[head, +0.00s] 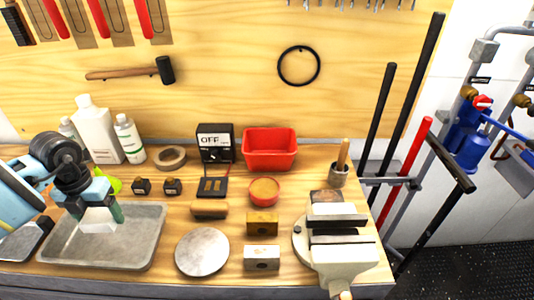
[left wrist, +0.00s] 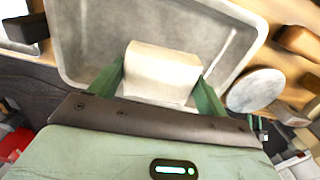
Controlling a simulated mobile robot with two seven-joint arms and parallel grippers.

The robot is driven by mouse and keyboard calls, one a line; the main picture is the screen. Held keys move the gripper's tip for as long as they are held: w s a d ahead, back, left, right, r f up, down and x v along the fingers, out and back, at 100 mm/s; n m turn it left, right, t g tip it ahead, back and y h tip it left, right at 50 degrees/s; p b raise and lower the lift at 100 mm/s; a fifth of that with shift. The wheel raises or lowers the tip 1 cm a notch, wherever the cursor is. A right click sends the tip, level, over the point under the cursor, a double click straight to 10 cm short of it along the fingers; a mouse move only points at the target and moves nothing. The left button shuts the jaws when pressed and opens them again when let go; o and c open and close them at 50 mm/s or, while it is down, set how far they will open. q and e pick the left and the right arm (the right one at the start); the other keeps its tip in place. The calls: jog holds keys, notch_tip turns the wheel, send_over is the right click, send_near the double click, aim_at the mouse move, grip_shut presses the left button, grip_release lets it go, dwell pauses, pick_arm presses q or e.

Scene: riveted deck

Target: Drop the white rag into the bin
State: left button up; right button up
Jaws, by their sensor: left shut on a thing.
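The white rag (head: 98,221) is a pale block-like bundle at the left, over the grey tray. My left gripper (head: 99,206) points down and is shut on it. In the left wrist view the rag (left wrist: 162,72) sits between the two green fingers (left wrist: 161,88), with the tray behind it; I cannot tell whether it touches the tray floor. The red bin (head: 270,150) stands at the back middle of the bench, well to the right of the gripper. My right gripper is not in view.
The grey tray (head: 60,252) lies under the gripper. White bottles (head: 97,130) stand behind it. A tape roll (head: 170,157), a black OFF box (head: 215,141) and small blocks lie between tray and bin. A round plate (head: 202,252) and a vise (head: 339,245) are farther right.

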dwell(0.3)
pick_arm(q)
jog(key=shift+s+d+r+m, duration=0.15)
jog(key=shift+d+m, duration=0.35)
jog(key=shift+m, duration=0.4)
jog(key=s+d+r+m, duration=0.1)
jog(key=s+d+m, duration=0.4)
jog(key=m, duration=1.2)
jog(key=s+d+r+m, duration=0.1)
jog(key=s+d+m, duration=0.3)
jog(key=d+m, duration=0.5)
jog(key=m, duration=0.8)
jog(key=shift+s+r, duration=0.3)
jog(key=shift+s, duration=0.1)
jog(key=shift+d, duration=0.2)
